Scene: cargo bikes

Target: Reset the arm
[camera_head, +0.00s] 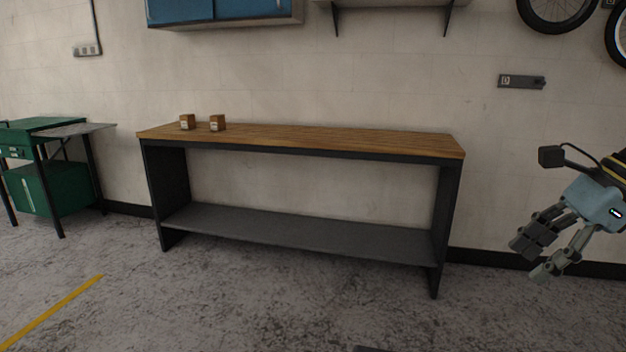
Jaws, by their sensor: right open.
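My right gripper (540,259) is at the right edge of the head view, with its arm coming in from the right. Its fingers point down and to the left, spread apart, with nothing between them. It hangs in the air to the right of the workbench and touches nothing that I can see. My left gripper is not in the view.
A workbench (330,139) with a wooden top and a grey lower shelf (290,232) stands against the wall. Two small brown boxes (187,122) (217,123) sit on its left part. A green cart (52,188) stands left.

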